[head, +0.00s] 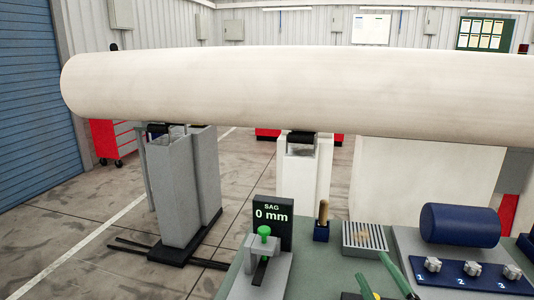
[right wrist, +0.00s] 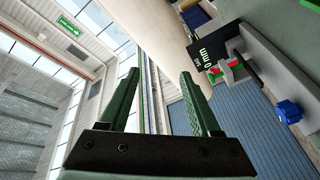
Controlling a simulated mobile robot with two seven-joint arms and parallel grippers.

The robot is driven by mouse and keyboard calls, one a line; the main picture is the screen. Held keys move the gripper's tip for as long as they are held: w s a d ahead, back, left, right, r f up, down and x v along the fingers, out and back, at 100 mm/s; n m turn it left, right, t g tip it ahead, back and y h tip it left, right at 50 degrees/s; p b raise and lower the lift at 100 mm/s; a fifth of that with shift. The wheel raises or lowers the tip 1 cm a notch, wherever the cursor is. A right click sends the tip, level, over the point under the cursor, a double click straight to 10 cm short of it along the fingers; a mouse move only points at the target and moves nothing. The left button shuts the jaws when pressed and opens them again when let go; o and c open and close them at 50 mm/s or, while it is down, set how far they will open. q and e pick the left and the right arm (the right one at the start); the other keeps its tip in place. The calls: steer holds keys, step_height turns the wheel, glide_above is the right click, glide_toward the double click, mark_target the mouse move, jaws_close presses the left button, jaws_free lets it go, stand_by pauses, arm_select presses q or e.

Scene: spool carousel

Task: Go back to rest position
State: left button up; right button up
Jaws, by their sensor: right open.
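My right gripper (head: 370,265) shows at the bottom of the head view, over the green bench top. In the right wrist view its two dark green fingers (right wrist: 160,73) stand apart with nothing between them. The gripper is open and empty. It is apart from the sag gauge (head: 264,258), a grey block with a green knob beside a black display reading "SAG 0 mm". The gauge also shows turned on its side in the right wrist view (right wrist: 232,68). My left gripper is not in view.
A large pale roll (head: 300,92) spans the head view above grey stands (head: 172,190). The bench holds a wooden-handled tool in a blue holder (head: 322,222), a slotted tray (head: 364,238), a blue cylinder (head: 460,224) and a panel numbered 1 to 3 (head: 470,277). Open floor lies left.

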steer(key=s+d+f+m+g+h, duration=0.1)
steer(key=s+f+m+g, duration=0.1)
steer(key=f, duration=0.3)
steer(key=s+f+m+g+h, duration=0.1)
steer(key=s+f+m+g, duration=0.1)
steer(key=s+f+g, duration=0.1)
steer(key=s+d+f+m+g, duration=0.1)
steer(key=s+f+m+g, duration=0.1)
steer(key=s+f, duration=0.2)
steer(key=shift+d+f+m+g+h, duration=0.15)
steer(key=shift+d+f+m+h, duration=0.05)
steer(key=shift+f, duration=0.7)
steer(key=shift+d+f+m+g+h, duration=0.15)
steer(key=shift+f+m+h, duration=0.05)
steer(key=shift+f, duration=0.7)
steer(key=s+a+f+m+g+y, duration=0.15)
steer(key=s+f+g, duration=0.25)
steer(key=s, duration=0.4)
steer(key=s+f+m+g+h, duration=0.1)
steer(key=s+f+m+g, duration=0.1)
steer(key=s+f+g, duration=0.45)
steer(key=w+a+f+t+y+b, duration=0.1)
steer(key=a+f+t, duration=0.1)
steer(key=f+t, duration=0.2)
steer(key=w+a+f+t+y+b, duration=0.1)
steer(key=f+t, duration=0.3)
steer(key=f, duration=0.4)
steer(key=shift+w+a+f+t+y+b, duration=0.3)
steer(key=shift+w+a+b, duration=0.3)
steer(key=shift+a, duration=0.25)
